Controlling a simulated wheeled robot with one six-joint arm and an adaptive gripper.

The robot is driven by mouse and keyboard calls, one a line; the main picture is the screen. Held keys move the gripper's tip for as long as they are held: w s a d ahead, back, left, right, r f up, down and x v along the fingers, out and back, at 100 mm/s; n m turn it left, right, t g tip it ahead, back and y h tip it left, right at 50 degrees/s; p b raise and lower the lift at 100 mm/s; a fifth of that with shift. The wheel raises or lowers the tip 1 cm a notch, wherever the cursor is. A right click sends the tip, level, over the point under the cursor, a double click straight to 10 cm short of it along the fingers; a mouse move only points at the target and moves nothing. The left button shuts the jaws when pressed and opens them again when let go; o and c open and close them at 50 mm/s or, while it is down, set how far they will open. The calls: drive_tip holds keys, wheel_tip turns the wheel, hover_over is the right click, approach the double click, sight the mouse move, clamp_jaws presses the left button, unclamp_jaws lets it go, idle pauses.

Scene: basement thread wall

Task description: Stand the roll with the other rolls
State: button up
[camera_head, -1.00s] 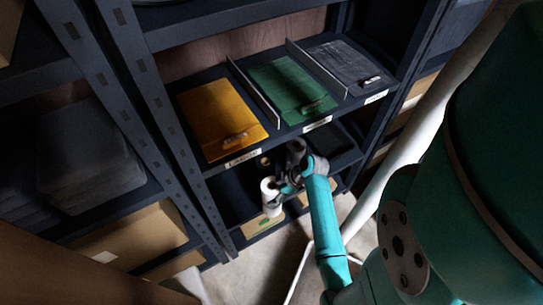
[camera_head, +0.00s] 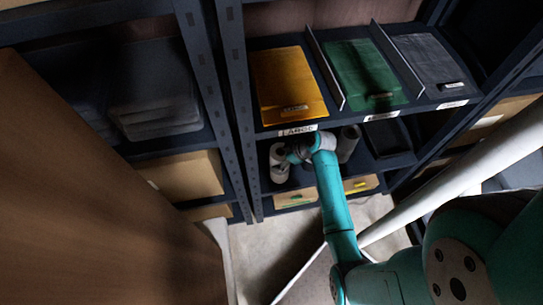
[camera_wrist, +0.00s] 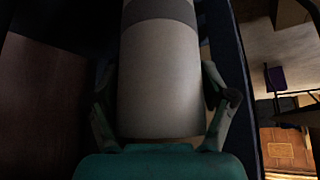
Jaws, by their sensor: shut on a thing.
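My gripper (camera_head: 293,155) is shut on a white roll (camera_head: 279,173) at the lower shelf bay, below the shelf with the coloured sheets. In the wrist view the roll (camera_wrist: 160,80) is pale with a grey band near the top of the picture, and the two fingers of my gripper (camera_wrist: 165,110) lie on either side of it. The roll looks roughly upright in the head view. Another roll (camera_head: 348,143), greyish, stands just right of my wrist, partly hidden by it. Whether the held roll touches the shelf cannot be told.
The shelf above holds a yellow (camera_head: 288,85), a green (camera_head: 362,75) and a grey sheet (camera_head: 430,62) between thin dividers. A dark tray (camera_head: 388,142) is right of the rolls. Cardboard bins (camera_head: 296,198) sit below. A steel upright (camera_head: 232,100) stands close left.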

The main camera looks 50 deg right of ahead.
drive_tip(key=shift+w+a, duration=0.2)
drive_tip(key=shift+w, duration=0.35)
drive_tip(key=w, duration=0.1)
drive_tip(key=w+a+f, duration=0.1)
drive_tip(key=shift+w+f, duration=0.2)
drive_tip(key=shift+w, duration=0.2)
drive_tip(key=shift+f, duration=0.15)
drive_tip(key=o, duration=1.7)
